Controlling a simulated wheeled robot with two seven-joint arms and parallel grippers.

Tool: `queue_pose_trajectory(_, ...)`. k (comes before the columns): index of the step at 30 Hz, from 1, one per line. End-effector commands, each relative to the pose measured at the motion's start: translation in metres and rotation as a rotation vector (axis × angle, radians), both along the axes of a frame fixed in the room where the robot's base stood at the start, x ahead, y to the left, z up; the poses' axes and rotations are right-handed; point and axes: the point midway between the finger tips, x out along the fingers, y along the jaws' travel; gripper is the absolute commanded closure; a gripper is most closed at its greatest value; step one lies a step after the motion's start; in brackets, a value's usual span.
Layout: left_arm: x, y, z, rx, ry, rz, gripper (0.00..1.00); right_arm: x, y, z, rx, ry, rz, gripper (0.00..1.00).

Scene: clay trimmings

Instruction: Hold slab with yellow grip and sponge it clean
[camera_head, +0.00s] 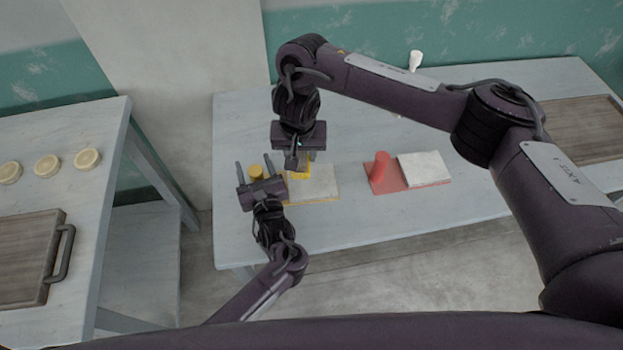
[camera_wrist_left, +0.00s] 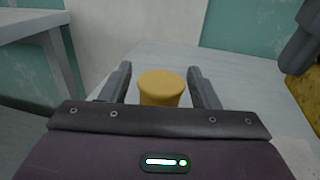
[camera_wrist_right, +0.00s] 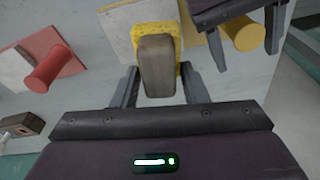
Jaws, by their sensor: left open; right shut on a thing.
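The yellow grip (camera_head: 256,172), a short upright cylinder, stands at the left end of a yellow-edged board that carries a pale slab (camera_head: 318,182). My left gripper (camera_head: 254,166) is open with its fingers on either side of the yellow grip; the left wrist view shows the grip (camera_wrist_left: 162,88) between the fingers, with no clear contact. My right gripper (camera_wrist_right: 158,88) is shut on the wooden handle (camera_wrist_right: 157,65) of a yellow sponge (camera_wrist_right: 184,42). The sponge is over the slab's left part. I cannot tell whether it touches the slab.
A red board (camera_head: 410,186) with a red cylinder (camera_head: 379,167) and another pale slab (camera_head: 425,168) lies to the right. A wooden tray (camera_head: 580,130) is at the table's far right. A side table (camera_head: 75,190) at left holds several round pale pieces and a dark tray.

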Motion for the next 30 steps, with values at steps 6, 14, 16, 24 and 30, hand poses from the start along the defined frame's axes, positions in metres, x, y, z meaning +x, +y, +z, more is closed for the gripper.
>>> queue_pose_trajectory(6, -0.026, -0.007, -0.001, -0.001, 0.003, -0.002, 0.45, 0.000, 0.000, 0.000, 0.000, 0.000, 0.000, 0.96)
queue_pose_trajectory(14, -0.080, -0.023, -0.001, -0.001, 0.003, -0.002, 0.45, 0.000, 0.000, 0.000, 0.000, 0.000, 0.000, 0.96)
queue_pose_trajectory(16, -0.092, -0.026, -0.001, -0.001, 0.004, -0.001, 0.45, 0.000, 0.000, 0.000, 0.000, 0.000, 0.000, 0.96)
queue_pose_trajectory(24, -0.114, -0.033, -0.001, 0.000, 0.001, 0.000, 0.45, 0.000, 0.000, 0.000, 0.000, 0.000, 0.000, 0.96)
queue_pose_trajectory(30, -0.115, -0.033, 0.000, 0.001, 0.001, 0.000, 0.45, 0.000, 0.000, 0.000, 0.000, 0.000, 0.000, 0.96)
